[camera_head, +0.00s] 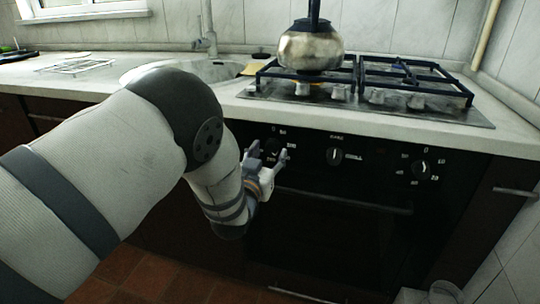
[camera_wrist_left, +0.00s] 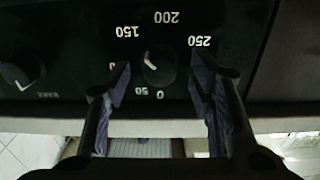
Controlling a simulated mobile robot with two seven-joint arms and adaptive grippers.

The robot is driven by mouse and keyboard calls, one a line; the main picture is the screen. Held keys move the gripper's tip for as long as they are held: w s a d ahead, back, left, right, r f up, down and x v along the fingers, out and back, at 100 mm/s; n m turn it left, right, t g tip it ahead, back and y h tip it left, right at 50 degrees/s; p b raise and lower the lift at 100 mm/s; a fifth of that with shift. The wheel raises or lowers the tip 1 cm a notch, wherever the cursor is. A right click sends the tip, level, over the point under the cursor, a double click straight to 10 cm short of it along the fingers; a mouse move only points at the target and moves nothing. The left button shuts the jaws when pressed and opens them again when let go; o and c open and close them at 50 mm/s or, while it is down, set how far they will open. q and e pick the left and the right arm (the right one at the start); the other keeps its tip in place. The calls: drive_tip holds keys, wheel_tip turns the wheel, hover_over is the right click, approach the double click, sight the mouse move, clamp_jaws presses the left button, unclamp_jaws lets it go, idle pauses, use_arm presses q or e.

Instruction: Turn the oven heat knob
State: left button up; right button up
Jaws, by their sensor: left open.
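The oven's left knob (camera_head: 272,146), a dark round dial on the black front panel, is the heat knob. In the left wrist view the knob (camera_wrist_left: 159,66) has numbers from 0 to 250 around it, upside down, and a pale mark on its upper left side. My left gripper (camera_head: 268,154) is open in front of it. In the wrist view the fingertips (camera_wrist_left: 160,82) stand on either side of the knob, with gaps between them and it. I cannot tell how far the tips are from the panel. My right gripper is not in view.
A middle knob (camera_head: 334,156) and a right knob (camera_head: 421,170) sit on the same panel. The oven handle (camera_head: 345,201) runs below. The worktop edge (camera_head: 380,130) overhangs above. A kettle (camera_head: 309,50) stands on the gas hob (camera_head: 440,111).

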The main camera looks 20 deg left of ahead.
use_arm(q)
drive_tip(key=shift+w, duration=0.75)
drive_tip(key=shift+c, duration=0.6)
drive_tip(key=c, duration=1)
drive_tip(key=shift+c, duration=0.2)
